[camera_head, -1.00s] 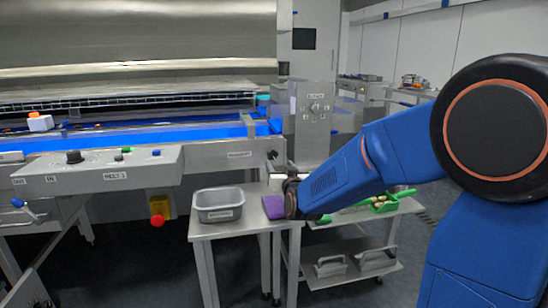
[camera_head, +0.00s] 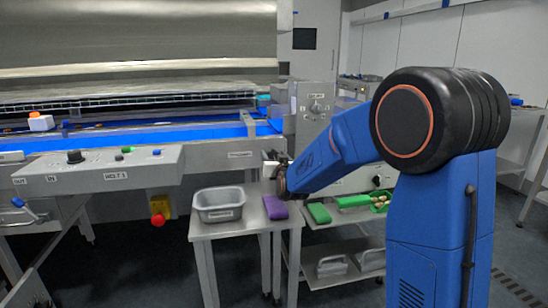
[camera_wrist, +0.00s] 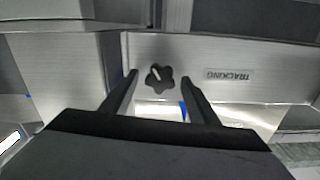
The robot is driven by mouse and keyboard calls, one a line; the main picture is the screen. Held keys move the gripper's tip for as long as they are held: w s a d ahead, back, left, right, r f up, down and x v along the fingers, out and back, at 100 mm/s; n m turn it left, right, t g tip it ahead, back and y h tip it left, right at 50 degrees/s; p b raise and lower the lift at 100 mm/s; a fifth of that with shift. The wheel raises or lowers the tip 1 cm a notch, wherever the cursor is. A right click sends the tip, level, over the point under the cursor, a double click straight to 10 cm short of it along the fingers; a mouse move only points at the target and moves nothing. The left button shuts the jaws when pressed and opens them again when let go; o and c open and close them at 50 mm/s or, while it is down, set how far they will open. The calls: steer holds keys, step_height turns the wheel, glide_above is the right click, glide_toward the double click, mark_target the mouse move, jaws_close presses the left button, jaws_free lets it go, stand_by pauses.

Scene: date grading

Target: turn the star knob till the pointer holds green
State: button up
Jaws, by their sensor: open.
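The star knob (camera_wrist: 158,79) is black with several lobes and a white mark on its face. It sits on a metal panel beside a plate reading TRACKING (camera_wrist: 229,76), upside down in the wrist view. My gripper (camera_wrist: 160,74) is open, its two fingers on either side of the knob in the picture. I cannot tell how much depth separates them, and no contact shows. In the head view my gripper (camera_head: 272,160) is at the conveyor's right end, and I cannot make out the knob there. I cannot make out a pointer or green zone.
A small table below holds a grey tub (camera_head: 219,205) and a purple cloth (camera_head: 275,207). A cart to its right carries green items (camera_head: 319,213). The blue conveyor belt (camera_head: 190,136) and a control panel (camera_head: 110,171) lie to the left. A red button (camera_head: 158,220) hangs below.

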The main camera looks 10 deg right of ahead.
steer(key=c, duration=1)
steer(key=shift+m, duration=2)
steer(key=shift+c, duration=0.2)
steer(key=o, duration=1)
steer(key=shift+o, duration=0.2)
steer(key=s, duration=1.7)
steer(key=shift+s, duration=0.2)
